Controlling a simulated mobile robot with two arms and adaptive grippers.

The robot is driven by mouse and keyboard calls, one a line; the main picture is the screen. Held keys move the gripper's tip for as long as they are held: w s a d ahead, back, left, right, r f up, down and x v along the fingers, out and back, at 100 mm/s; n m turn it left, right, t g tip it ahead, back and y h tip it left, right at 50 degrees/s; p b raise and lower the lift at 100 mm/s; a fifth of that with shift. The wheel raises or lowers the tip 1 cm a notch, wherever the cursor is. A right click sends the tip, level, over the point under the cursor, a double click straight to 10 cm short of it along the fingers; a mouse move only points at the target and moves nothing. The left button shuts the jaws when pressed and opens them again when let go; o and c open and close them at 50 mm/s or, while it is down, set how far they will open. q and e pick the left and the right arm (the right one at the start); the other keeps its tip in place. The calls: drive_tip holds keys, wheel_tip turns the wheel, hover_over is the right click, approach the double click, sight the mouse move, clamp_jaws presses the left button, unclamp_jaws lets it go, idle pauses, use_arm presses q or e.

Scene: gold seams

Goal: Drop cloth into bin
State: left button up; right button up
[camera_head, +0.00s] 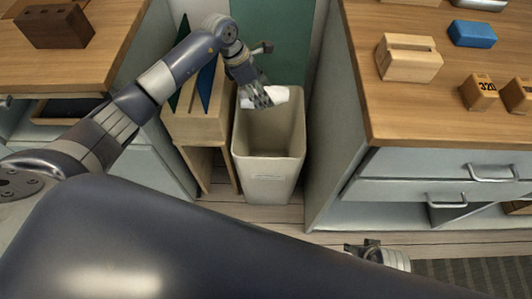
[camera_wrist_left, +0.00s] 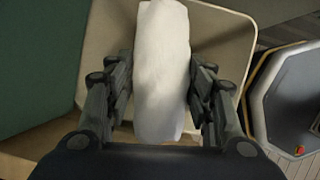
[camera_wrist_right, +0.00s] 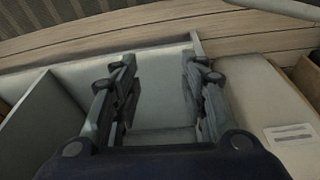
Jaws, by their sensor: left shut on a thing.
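The white cloth (camera_head: 279,96) is held up over the back part of the open bin. In the left wrist view the cloth (camera_wrist_left: 162,60) is a pale roll between the fingers. My left gripper (camera_head: 262,99) is shut on it; its fingers (camera_wrist_left: 161,95) press both sides. The tall beige bin (camera_head: 268,168) stands on the floor between the cabinets, and its rim (camera_wrist_left: 225,18) shows behind the cloth. My right gripper (camera_wrist_right: 158,85) is open with nothing between its fingers. It is low by the right cabinet, and only part of it shows in the head view (camera_head: 365,248).
A wooden stand (camera_head: 196,118) with blue and green pieces adjoins the bin's left side. The right worktop (camera_head: 425,110) bears wooden blocks (camera_head: 408,58) and a blue block (camera_head: 472,33). The left worktop (camera_head: 100,70) bears a brown block (camera_head: 55,26). Drawer handles (camera_head: 493,173) protrude at right.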

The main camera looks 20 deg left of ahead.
use_arm(q)
wheel_tip(320, 180, down, 3)
drive_tip(key=shift+f+b, duration=0.15)
drive_tip(key=shift+b, duration=0.7)
drive_tip(key=shift+f, duration=0.15)
use_arm(e)
wheel_tip(320, 180, up, 8)
drive_tip(key=a, duration=0.1)
drive_tip(key=shift+w, duration=0.25)
drive_tip(key=shift+f, duration=0.15)
use_arm(q)
drive_tip(key=o, duration=1.2)
